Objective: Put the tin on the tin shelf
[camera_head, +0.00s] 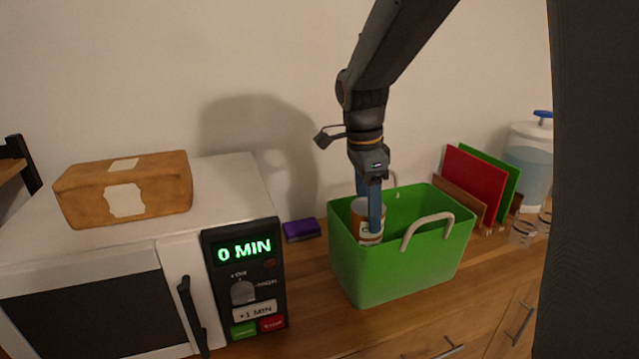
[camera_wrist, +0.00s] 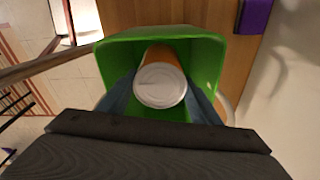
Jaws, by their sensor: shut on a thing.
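An orange and white tin (camera_head: 366,224) stands inside a green basket (camera_head: 400,279), partly hidden by the basket's wall and my finger. In the wrist view the tin shows its pale round lid (camera_wrist: 160,86), with its orange side beyond it. My gripper (camera_head: 369,212) points down into the basket. Its blue fingers are shut on the tin, one on each side. The green basket also shows around the tin in the wrist view (camera_wrist: 112,72). I cannot tell whether the tin touches the basket floor. No tin shelf can be made out for certain.
A microwave (camera_head: 180,265) with a brown package (camera_head: 125,188) on top stands at the left. A purple sponge (camera_head: 302,229) lies behind the basket. Red and green boards (camera_head: 474,183) and a water dispenser (camera_head: 529,165) stand at the right. The basket's white handle (camera_head: 428,226) rises near my gripper.

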